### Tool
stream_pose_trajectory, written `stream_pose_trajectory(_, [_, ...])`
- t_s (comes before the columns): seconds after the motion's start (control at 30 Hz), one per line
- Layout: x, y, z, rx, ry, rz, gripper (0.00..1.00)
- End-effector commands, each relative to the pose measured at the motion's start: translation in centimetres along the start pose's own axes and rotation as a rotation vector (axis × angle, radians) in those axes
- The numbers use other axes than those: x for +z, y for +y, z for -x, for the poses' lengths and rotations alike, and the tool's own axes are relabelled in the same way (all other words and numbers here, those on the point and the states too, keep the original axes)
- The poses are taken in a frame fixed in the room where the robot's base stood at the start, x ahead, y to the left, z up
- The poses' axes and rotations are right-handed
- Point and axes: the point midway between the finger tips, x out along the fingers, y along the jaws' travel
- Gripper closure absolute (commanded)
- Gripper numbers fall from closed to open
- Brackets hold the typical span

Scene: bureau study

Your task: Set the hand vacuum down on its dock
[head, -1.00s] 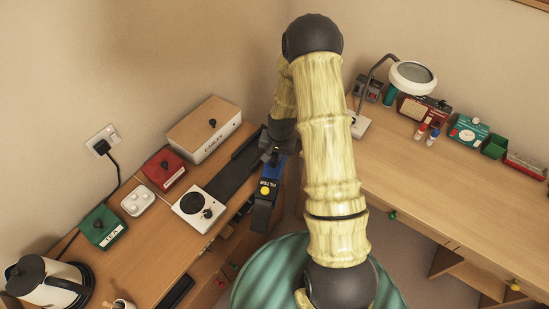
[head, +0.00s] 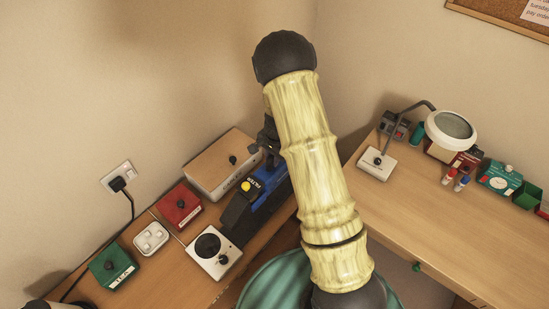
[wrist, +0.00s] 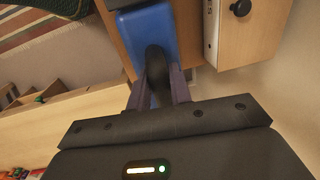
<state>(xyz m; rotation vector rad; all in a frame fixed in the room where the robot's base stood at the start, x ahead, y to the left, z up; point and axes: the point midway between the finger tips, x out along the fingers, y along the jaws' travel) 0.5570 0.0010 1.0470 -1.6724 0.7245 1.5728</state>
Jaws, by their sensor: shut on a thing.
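The hand vacuum (head: 268,192) is blue with a dark nose and a yellow button, and lies lengthwise over the left desk in the head view. In the wrist view its blue body (wrist: 146,32) shows beyond my fingers. My gripper (head: 270,154) is shut on its dark handle (wrist: 156,70), partly hidden behind my arm in the head view. The dock, a long dark tray seen earlier between the wooden-lidded box and the white device, is now almost wholly covered by the vacuum. I cannot tell whether the vacuum touches it.
A wooden-lidded white box (head: 216,162) stands close behind the vacuum. A white device with a black disc (head: 214,252) is near its nose. Red (head: 179,207) and green (head: 111,265) boxes stand further left. A lamp (head: 449,128) is on the right desk.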

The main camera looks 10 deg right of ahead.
Motion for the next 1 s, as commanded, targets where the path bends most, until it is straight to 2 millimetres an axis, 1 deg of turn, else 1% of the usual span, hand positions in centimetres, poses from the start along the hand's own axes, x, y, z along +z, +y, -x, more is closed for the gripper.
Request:
stream_pose_trajectory(0.17, [0.0,-0.1,0.1,-0.003,0.002,0.001,1.0])
stream_pose_trajectory(0.37, [0.0,0.0,-0.5,-0.002,0.001,0.001,1.0])
stream_pose_trajectory(1.0, [-0.1,0.6,-4.7,-0.002,0.001,-0.002,1.0])
